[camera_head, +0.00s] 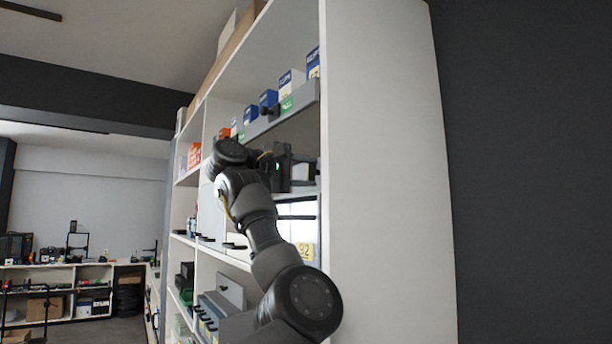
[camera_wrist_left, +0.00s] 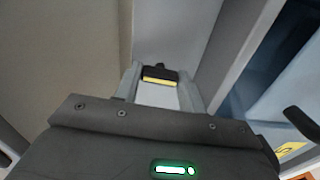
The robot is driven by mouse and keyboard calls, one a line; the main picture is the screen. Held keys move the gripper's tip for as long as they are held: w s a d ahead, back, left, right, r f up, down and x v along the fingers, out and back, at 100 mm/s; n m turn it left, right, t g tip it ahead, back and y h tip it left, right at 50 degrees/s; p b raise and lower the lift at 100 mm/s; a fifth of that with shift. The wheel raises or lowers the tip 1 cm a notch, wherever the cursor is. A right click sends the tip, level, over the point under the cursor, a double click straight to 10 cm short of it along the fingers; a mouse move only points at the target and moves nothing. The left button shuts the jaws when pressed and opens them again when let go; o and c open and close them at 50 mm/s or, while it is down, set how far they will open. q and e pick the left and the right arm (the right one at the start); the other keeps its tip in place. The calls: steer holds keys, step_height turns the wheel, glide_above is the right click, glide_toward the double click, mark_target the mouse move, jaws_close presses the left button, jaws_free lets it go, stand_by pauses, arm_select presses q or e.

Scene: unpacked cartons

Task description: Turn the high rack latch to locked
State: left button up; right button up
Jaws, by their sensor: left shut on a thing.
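My left gripper (camera_head: 308,172) is raised at the tall white rack (camera_head: 388,160), close to its near upright and below a grey rail. In the left wrist view, the left gripper (camera_wrist_left: 160,76) has one finger on each side of a small dark latch handle (camera_wrist_left: 160,72) with a yellow stripe, and is shut on it. The handle lies across the gap between the fingertips, in front of a grey surface. In the head view the gripper hides this handle, and I cannot read its locked or unlocked marking. My right gripper is in neither view.
A grey rail (camera_head: 262,124) with a dark knob and green labels runs above my gripper, with blue and white boxes (camera_head: 291,82) behind it. Lower shelves hold grey bins (camera_head: 230,291). A dark wall (camera_head: 525,170) stands at right. Open floor shows at lower left.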

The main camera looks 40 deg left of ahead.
arm_select(q)
steer(key=m+b, duration=0.3)
steer(key=shift+f, duration=0.35)
steer(key=m+b, duration=0.2)
steer(key=shift+m, duration=0.4)
steer(key=m+b, duration=0.1)
steer(key=m, duration=0.1)
steer(key=shift+m, duration=0.4)
steer(key=m+b, duration=0.2)
steer(key=m, duration=0.2)
steer(key=shift+r+m, duration=0.1)
steer(key=shift+m, duration=0.2)
steer(key=shift+r+m+b, duration=0.1)
steer(key=shift+m+b, duration=0.45)
steer(key=shift+m, duration=1.45)
steer(key=o, duration=0.6)
steer(key=shift+o, duration=0.5)
steer(key=shift+r, duration=0.1)
